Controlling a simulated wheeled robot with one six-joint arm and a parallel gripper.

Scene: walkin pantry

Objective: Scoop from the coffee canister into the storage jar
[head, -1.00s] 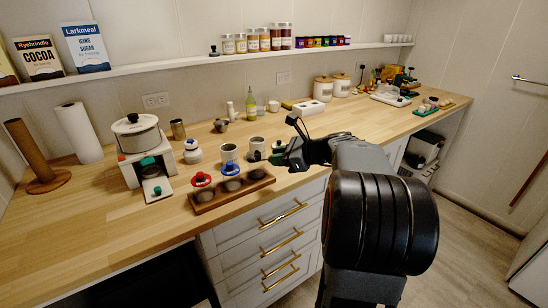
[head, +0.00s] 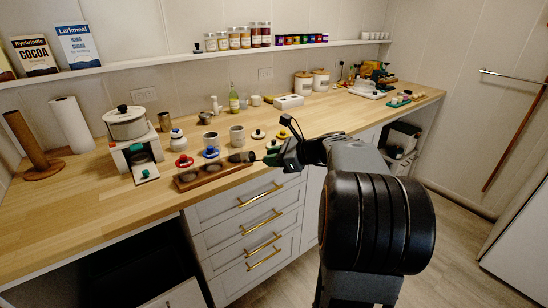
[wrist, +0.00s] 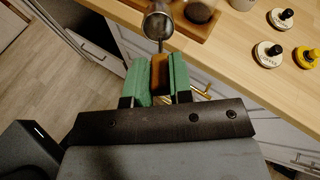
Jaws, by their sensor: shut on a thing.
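My gripper (wrist: 160,76), with green fingers, is shut on the orange-brown handle (wrist: 160,68) of a scoop. The scoop's metal bowl (wrist: 158,25) points away from the fingers, beside the wooden tray (wrist: 185,28) at the counter's front edge. I cannot tell what the bowl holds. In the head view my gripper (head: 275,157) is at the right end of the same wooden tray (head: 205,178). Two white canisters with wooden lids, one left (head: 302,83) and one right (head: 320,79), stand at the back. I cannot tell which vessel is the coffee canister or the storage jar.
Two grey cups, one left (head: 210,143) and one right (head: 237,136), stand behind the tray. A pot on a stand (head: 127,124) is to the left. In the wrist view, a white lid (wrist: 268,55) and a yellow lid (wrist: 305,58) lie to the right. The counter's front left is clear.

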